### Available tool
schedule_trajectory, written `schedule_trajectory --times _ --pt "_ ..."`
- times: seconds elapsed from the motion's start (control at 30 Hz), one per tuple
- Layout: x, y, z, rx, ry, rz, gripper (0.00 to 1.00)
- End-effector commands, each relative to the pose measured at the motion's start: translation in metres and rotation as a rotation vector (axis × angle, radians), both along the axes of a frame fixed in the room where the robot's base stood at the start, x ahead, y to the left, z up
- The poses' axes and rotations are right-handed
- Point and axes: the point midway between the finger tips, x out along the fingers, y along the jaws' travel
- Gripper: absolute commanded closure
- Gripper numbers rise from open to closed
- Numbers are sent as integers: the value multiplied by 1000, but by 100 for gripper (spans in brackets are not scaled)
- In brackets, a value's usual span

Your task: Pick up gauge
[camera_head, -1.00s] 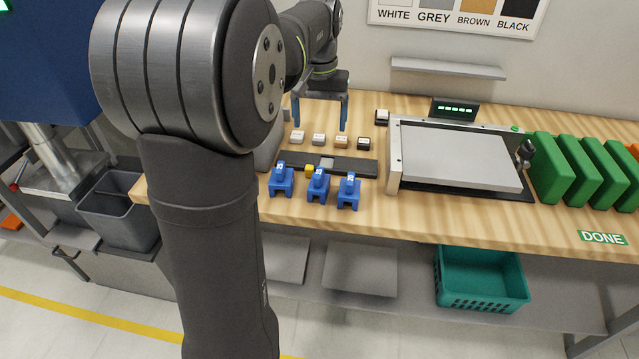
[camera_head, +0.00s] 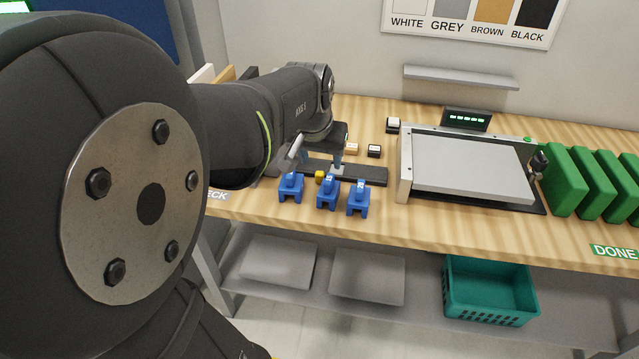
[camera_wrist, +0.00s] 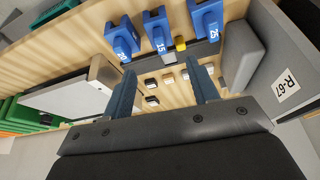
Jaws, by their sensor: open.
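Three blue gauges stand in a row near the table's front edge: the left one (camera_head: 290,188), the middle one (camera_head: 327,194) and the right one (camera_head: 358,199). In the wrist view their labels seem to read 20 (camera_wrist: 122,40), 15 (camera_wrist: 159,32) and 25 (camera_wrist: 207,20). My gripper (camera_head: 320,160) is open and empty, above the dark strip (camera_head: 370,175) just behind the gauges. In the wrist view its two blue-grey fingers (camera_wrist: 160,72) are spread apart, with no gauge between them. My arm hides part of the table at left.
A yellow piece (camera_head: 320,177) sits by the strip, close to the gauges. Small brown (camera_head: 351,149) and black (camera_head: 374,151) sample blocks lie behind. A flat grey-topped machine (camera_head: 470,165) and green blocks (camera_head: 570,180) stand at right. A teal basket (camera_head: 488,290) is below.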

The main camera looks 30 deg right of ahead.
Motion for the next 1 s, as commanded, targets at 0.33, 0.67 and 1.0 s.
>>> schedule_trajectory --times 0.33,0.67,1.0 --pt "9 -11 -47 -8 -9 -3 46" --pt "24 -28 -99 -9 -11 -2 46" --pt "30 -36 -118 -10 -11 -2 46"
